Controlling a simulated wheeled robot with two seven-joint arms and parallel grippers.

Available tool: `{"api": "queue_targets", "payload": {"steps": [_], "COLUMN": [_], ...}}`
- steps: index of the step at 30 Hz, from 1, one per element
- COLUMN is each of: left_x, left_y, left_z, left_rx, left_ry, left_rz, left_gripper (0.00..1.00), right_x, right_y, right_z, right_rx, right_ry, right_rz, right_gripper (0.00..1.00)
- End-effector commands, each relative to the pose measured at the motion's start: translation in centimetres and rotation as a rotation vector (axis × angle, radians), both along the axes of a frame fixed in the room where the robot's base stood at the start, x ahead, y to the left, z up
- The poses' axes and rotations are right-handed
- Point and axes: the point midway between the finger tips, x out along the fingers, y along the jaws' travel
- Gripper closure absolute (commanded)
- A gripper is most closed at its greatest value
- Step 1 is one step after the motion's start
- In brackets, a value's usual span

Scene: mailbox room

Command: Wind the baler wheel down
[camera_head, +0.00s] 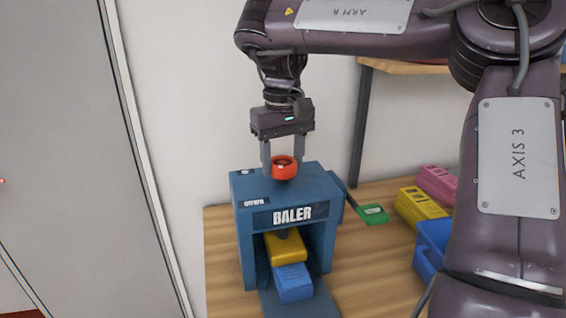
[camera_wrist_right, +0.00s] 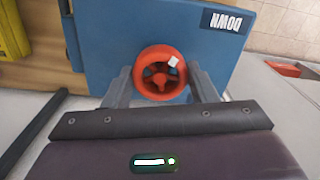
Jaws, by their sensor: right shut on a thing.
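The blue baler (camera_head: 328,207) stands on the wooden table, with the word BALER on its front. Its red wheel (camera_head: 284,166) is on top; in the right wrist view the wheel (camera_wrist_right: 160,73) shows spokes and a small white mark at its upper right. My right gripper (camera_head: 283,172) comes down from above, its two fingers on either side of the wheel and shut on it. A label reading DOWN (camera_wrist_right: 226,21) is on the baler's top. My left gripper is not in view.
A green item (camera_head: 373,214) lies right of the baler. Yellow (camera_head: 420,205) and pink (camera_head: 437,183) blocks and a blue bin (camera_head: 430,247) are further right, partly behind my right arm. A grey door (camera_head: 70,150) is at left.

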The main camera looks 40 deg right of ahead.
Motion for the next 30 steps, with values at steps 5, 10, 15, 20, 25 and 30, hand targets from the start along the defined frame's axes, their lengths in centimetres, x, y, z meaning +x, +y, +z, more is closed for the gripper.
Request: {"api": "queue_targets", "payload": {"steps": [5,10,15,20,25,30], "left_x": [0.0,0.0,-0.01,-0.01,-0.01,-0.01], "left_y": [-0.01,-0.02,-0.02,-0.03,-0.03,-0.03], "left_z": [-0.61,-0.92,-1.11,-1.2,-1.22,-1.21], "left_rx": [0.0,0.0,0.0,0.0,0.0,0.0], "left_ry": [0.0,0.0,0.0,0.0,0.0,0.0], "left_rz": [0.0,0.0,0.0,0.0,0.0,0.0], "left_gripper": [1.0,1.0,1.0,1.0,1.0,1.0], "right_x": [0.17,0.17,0.17,0.18,0.17,0.15], "right_y": [-0.08,-0.04,-0.04,-0.04,-0.04,-0.05], "right_z": [0.21,0.26,0.28,0.3,0.32,0.32], "right_rx": [-0.003,-0.002,-0.001,-0.001,-0.001,-0.001], "right_ry": [-0.01,-0.01,-0.01,-0.01,-0.009,-0.009], "right_rz": [-0.144,-0.252,-0.324,-0.361,-0.377,-0.379], "right_gripper": [0.71,0.71,0.71,0.71,0.71,0.71]}}
